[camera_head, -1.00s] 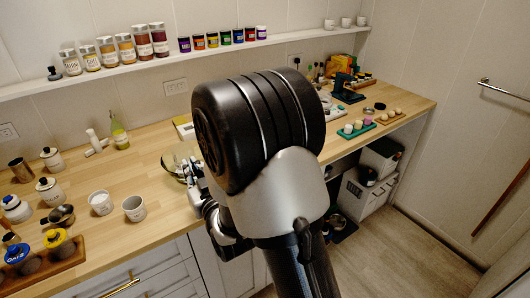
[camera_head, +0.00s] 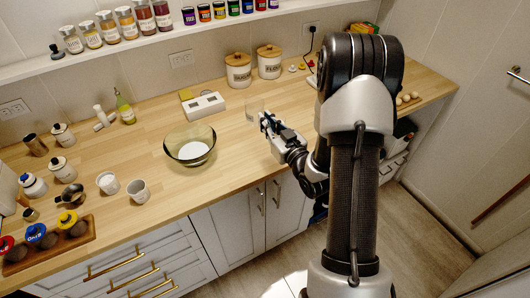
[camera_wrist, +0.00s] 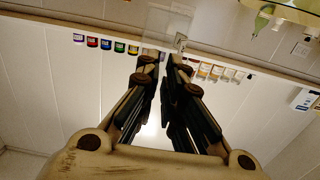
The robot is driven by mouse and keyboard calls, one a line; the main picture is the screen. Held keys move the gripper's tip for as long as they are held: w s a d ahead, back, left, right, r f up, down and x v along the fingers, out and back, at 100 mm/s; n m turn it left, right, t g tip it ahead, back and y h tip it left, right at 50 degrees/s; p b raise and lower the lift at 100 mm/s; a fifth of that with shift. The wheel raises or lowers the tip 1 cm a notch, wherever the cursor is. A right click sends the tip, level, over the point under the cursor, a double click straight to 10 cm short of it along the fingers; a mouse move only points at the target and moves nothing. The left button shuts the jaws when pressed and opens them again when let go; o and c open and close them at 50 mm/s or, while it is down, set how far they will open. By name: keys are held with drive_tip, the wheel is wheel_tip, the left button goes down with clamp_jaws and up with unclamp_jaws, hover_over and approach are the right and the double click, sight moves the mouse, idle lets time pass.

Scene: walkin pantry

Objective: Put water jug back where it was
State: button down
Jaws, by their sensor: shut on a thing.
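My gripper (camera_head: 265,120) is over the wooden counter, right of the glass bowl, with its fingers pointing left and back. It is shut on a clear, see-through vessel, which I take to be the water jug (camera_head: 253,106); its outline is faint. In the wrist view the gripper's fingertips (camera_wrist: 163,62) are close together, and part of the clear jug (camera_wrist: 158,24) shows just beyond them. I cannot tell whether the jug touches the counter or how much water is in it.
The glass bowl (camera_head: 182,154) with white contents stands left of my gripper. Bare counter (camera_head: 232,135) lies between bowl and gripper.

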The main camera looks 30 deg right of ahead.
wheel_tip(320, 180, down, 13)
drive_tip(key=b, duration=0.3)
drive_tip(key=c, duration=2.2)
unclamp_jaws()
drive_tip(key=shift+f, duration=0.2)
drive_tip(key=o, duration=0.5)
drive_tip(key=shift+r, duration=0.1)
